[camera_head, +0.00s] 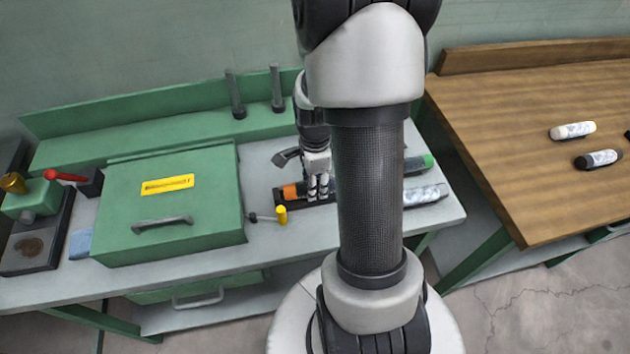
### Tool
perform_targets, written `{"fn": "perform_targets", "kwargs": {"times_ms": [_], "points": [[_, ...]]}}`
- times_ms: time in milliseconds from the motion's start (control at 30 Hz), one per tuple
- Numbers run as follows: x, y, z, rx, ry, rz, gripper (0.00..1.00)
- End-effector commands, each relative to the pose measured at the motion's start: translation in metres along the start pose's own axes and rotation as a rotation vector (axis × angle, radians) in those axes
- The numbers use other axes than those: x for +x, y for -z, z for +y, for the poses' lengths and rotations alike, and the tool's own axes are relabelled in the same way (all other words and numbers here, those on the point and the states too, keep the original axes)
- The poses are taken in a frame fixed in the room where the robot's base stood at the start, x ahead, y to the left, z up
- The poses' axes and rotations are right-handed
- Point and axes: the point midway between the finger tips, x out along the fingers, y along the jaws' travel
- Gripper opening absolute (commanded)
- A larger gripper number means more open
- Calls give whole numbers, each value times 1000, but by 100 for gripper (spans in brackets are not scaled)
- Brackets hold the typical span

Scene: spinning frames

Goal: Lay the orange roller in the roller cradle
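An orange roller end (293,191) shows on the grey bench top, just left of my gripper (318,190). My gripper points down with its fingers at the roller, and the rest of the roller is hidden behind my gripper and arm. I cannot tell whether the fingers are closed on it or only beside it. A low dark base (288,203) lies under the orange end. It may be the roller cradle, but most of it is hidden by my arm.
A roller with a green end (427,160) and a grey-and-white roller (425,195) lie right of my arm. A green box (175,215) and a yellow-knobbed lever (281,215) stand left. Two posts (277,88) rise behind. White (572,131) and black (597,160) rollers lie on the wooden table.

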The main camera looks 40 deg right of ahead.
Motion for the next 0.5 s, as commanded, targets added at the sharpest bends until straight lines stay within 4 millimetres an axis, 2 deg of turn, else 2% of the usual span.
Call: {"fn": "perform_targets", "kwargs": {"times_ms": [500], "points": [[5,0,0,0,0,0,8]]}}
